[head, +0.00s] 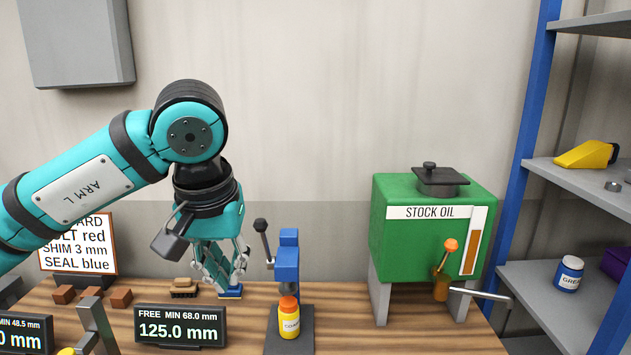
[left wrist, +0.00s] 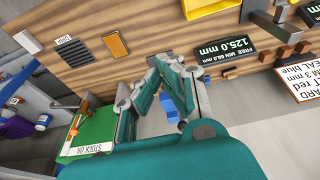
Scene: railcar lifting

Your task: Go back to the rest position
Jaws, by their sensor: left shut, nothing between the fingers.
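My left gripper (head: 226,283) hangs from the left arm, pointing down over the back of the wooden bench (head: 380,341). Its fingers are shut with nothing seen between them. In the head view it is just left of a blue lever press (head: 288,262). A small blue piece (head: 231,292) shows right at the fingertips; I cannot tell whether they touch it. In the left wrist view the closed fingers (left wrist: 172,82) show in front of the bench. My right gripper is not in view.
A digital readout (head: 180,326) and a brush (head: 184,288) are close by the gripper. A green stock oil tank (head: 420,250) stands to the right, before a shelf rack (head: 535,150). The air above the bench's middle is clear.

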